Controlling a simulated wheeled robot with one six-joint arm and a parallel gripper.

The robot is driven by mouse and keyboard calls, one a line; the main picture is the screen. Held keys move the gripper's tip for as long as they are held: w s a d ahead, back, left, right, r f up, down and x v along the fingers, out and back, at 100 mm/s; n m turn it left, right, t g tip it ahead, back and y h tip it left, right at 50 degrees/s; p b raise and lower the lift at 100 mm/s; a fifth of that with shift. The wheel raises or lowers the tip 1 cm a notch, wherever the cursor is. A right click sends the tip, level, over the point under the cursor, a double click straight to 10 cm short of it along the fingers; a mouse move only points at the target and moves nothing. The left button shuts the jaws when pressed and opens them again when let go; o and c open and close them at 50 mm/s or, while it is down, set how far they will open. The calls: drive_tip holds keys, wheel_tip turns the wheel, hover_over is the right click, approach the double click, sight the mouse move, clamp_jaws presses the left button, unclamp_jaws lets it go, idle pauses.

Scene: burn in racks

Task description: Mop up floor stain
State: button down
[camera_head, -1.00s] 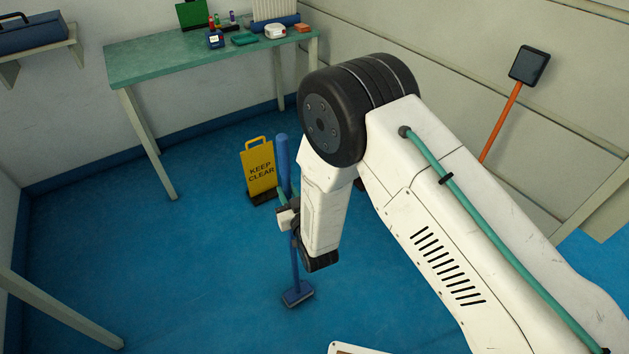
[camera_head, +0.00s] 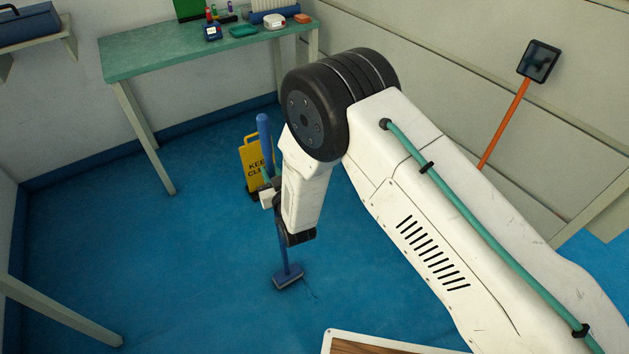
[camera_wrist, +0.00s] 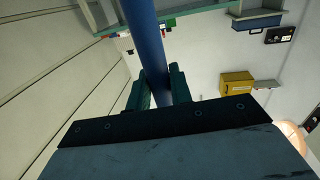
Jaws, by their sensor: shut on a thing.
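A mop with a blue handle (camera_head: 264,135) and a flat blue-grey head (camera_head: 288,277) stands nearly upright, with its head at the blue floor. My gripper (camera_head: 268,194) is shut on the handle around its middle. The wrist view shows the teal fingers (camera_wrist: 158,88) on both sides of the blue handle (camera_wrist: 150,45). A faint, thin dark mark (camera_head: 311,289) shows on the floor just right of the mop head; I cannot tell if it is the stain. The floor under the head and behind my arm is hidden.
A yellow "keep clear" sign (camera_head: 249,165) stands just behind the handle, partly covered. A green table (camera_head: 150,60) with small items is at the back wall. A black-headed orange pole (camera_head: 505,120) leans at the right wall. The left floor is open.

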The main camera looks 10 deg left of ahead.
drive_tip(key=shift+x, duration=1.15)
wheel_tip(320, 180, up, 3)
drive_tip(key=shift+s+a+r, duration=0.1)
drive_tip(key=shift+s, duration=0.05)
drive_tip(key=shift+r, duration=1.7)
